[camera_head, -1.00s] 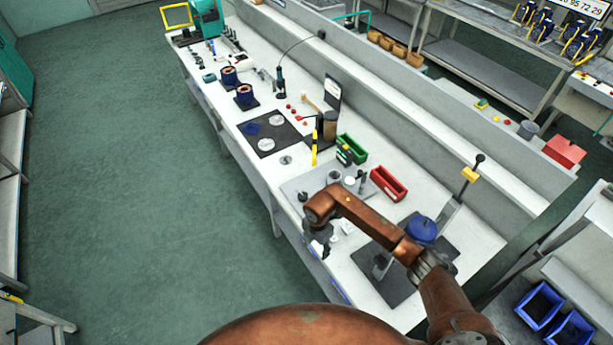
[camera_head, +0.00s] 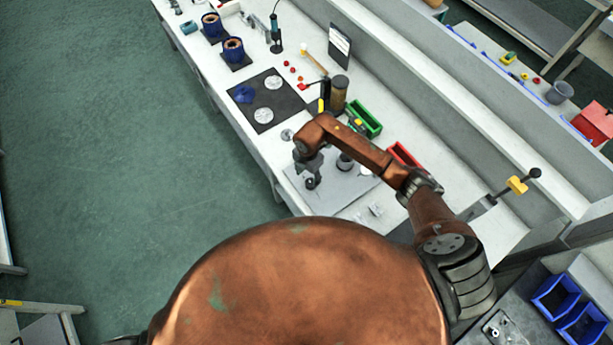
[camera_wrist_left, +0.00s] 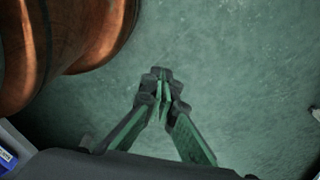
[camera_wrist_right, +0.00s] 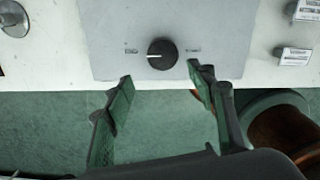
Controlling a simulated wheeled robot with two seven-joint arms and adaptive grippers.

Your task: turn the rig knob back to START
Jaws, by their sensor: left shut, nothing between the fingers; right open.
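The rig knob (camera_wrist_right: 162,53) is a black round dial on a grey plate (camera_wrist_right: 105,30), seen in the right wrist view. Its white pointer line points left. Small labels sit left and right of it, too small to read. My right gripper (camera_wrist_right: 160,82) is open, its fingertips below and to either side of the knob, not touching it. In the head view my right gripper (camera_head: 309,172) hangs over the near edge of the grey rig plate (camera_head: 338,199); I cannot make out the knob there. My left gripper (camera_wrist_left: 162,82) is shut and empty above the green floor.
A green bin (camera_head: 365,119) and a red bin (camera_head: 402,154) stand behind my right arm on the white bench. A dark mat (camera_head: 261,119) with discs lies farther along. Small blocks (camera_wrist_right: 294,56) sit right of the plate. Floor left of the bench is clear.

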